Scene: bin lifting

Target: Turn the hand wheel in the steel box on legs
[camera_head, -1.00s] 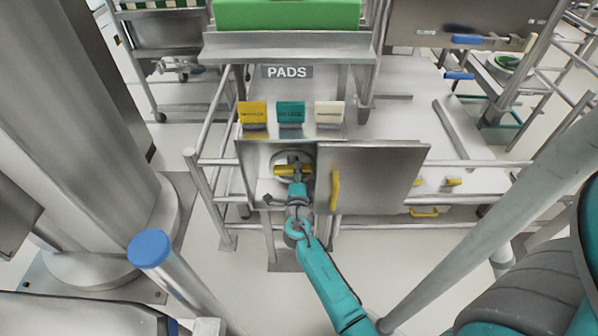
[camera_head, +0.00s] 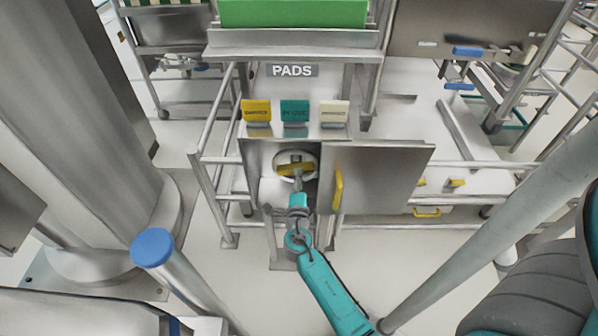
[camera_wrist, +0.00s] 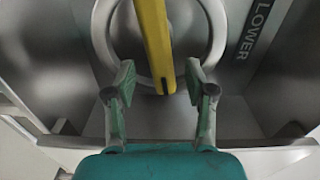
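The steel box on legs (camera_head: 249,160) stands with its door (camera_head: 372,178) swung open to the right. Inside it is the hand wheel, a pale ring (camera_head: 283,157) with a yellow bar (camera_head: 296,169) across it. In the wrist view the wheel's ring (camera_wrist: 214,38) surrounds the yellow bar (camera_wrist: 156,42), which runs from the top edge down to about the ring's lower rim. My gripper (camera_wrist: 157,78) is open, its two fingertips apart on either side of the bar's lower end, with gaps on both sides. In the head view my arm reaches into the box front, and the fingers are small there.
The open door has a yellow handle (camera_head: 338,190) close to the right of my arm. Yellow, teal and white label blocks (camera_head: 295,112) stand on top of the box. The word LOWER (camera_wrist: 257,28) shows right of the wheel. A blue-capped post (camera_head: 151,248) stands at front left.

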